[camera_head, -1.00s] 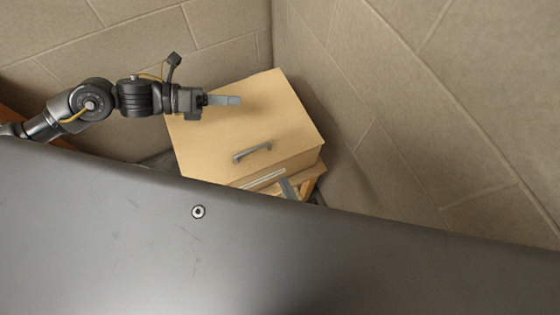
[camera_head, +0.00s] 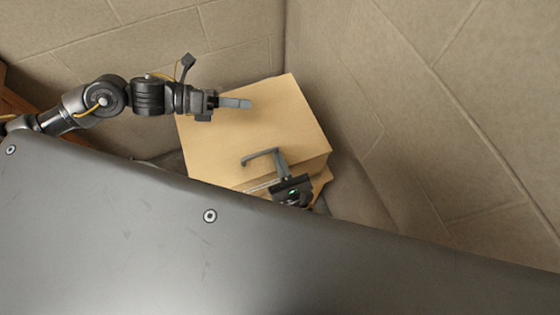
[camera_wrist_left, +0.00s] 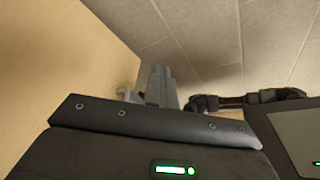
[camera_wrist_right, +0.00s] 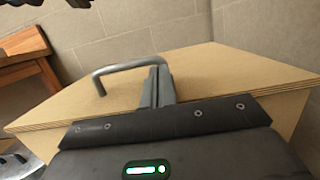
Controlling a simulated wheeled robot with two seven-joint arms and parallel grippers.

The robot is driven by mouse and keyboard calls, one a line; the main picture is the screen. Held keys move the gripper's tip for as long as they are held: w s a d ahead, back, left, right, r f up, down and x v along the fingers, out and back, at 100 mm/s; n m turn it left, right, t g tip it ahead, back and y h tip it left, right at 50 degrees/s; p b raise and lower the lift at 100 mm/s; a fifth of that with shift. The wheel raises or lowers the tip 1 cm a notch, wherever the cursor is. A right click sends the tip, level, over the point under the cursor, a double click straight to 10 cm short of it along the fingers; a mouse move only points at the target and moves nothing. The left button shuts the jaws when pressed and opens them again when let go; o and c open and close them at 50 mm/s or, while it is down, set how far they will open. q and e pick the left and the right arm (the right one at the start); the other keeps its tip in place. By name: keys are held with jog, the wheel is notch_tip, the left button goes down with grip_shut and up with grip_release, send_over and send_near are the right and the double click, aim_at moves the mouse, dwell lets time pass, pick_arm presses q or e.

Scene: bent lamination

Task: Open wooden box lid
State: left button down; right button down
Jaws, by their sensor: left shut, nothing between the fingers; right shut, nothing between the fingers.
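The wooden box (camera_head: 255,125) stands in the corner with its flat, light-wood lid (camera_wrist_right: 220,72) down. A grey bar handle (camera_head: 250,158) is on the lid near its front edge; it also shows in the right wrist view (camera_wrist_right: 100,76). My right gripper (camera_head: 280,158) is shut beside the handle's right end, overlapping it in view; I cannot tell whether they touch. Its fingers show in the right wrist view (camera_wrist_right: 157,86). My left gripper (camera_head: 236,103) is shut and empty above the lid's left part; its fingers show in the left wrist view (camera_wrist_left: 159,86).
Tiled walls (camera_head: 440,110) close in behind and to the right of the box. A large dark grey surface covers the lower head view and hides the box's lower front. A brown wooden piece of furniture (camera_wrist_right: 25,62) stands at the left in the right wrist view.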

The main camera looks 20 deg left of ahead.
jog(key=shift+w+r, duration=0.1)
jog(key=shift+r, duration=0.85)
pick_arm(q)
jog(key=c, duration=2.2)
grip_release()
pick_arm(e)
jog(key=shift+a, duration=0.1)
pick_arm(q)
jog(key=c, duration=1.5)
grip_release()
jog(key=shift+v, duration=6.05)
